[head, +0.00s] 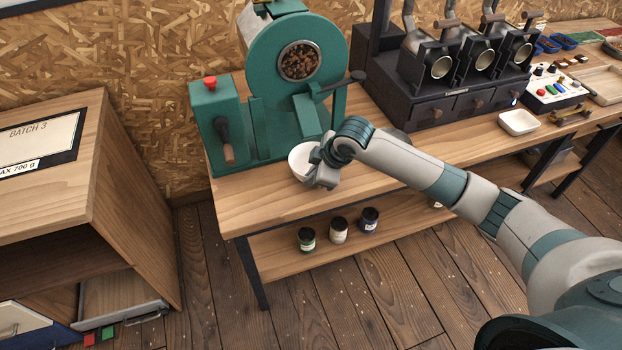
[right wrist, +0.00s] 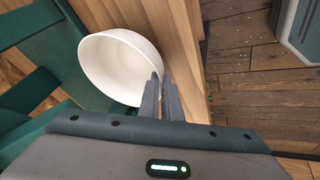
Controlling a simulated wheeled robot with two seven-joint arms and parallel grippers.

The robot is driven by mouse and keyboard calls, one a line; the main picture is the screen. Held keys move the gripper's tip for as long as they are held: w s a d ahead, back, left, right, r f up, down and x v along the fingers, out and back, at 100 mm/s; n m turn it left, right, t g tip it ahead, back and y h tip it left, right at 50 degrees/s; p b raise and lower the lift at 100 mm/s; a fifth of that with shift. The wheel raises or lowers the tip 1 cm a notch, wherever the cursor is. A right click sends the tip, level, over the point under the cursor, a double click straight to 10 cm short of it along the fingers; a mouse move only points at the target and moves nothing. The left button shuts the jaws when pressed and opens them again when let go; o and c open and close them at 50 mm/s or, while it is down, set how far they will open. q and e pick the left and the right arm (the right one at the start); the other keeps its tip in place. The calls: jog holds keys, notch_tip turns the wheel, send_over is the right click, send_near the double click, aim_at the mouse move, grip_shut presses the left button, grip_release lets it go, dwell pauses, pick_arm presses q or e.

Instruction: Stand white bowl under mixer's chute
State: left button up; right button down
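The white bowl (head: 299,163) is at the front of the green mixer (head: 265,105), near the front edge of the wooden bench. My right gripper (head: 318,174) is at the bowl's right side. In the right wrist view the bowl (right wrist: 112,66) is seen into its empty inside, and the gripper's fingers (right wrist: 161,98) are close together with its rim between them. Whether the bowl touches the bench is hard to tell. My left gripper is not in view.
A black roaster (head: 455,75) stands right of the mixer, with a white dish (head: 519,122) and a control box (head: 556,90) farther right. Several jars (head: 338,230) stand on the lower shelf. A wooden cabinet (head: 60,190) is at left, across a floor gap.

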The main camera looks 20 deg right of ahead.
jog(key=shift+f, duration=0.75)
jog(key=c, duration=2)
grip_release()
jog(key=shift+f, duration=0.15)
jog(key=shift+s+d+r, duration=0.1)
jog(key=shift+r, duration=0.4)
jog(key=b+v, duration=0.1)
jog(key=v, duration=1)
jog(key=shift+s+r+b, duration=0.1)
jog(key=shift+b, duration=0.2)
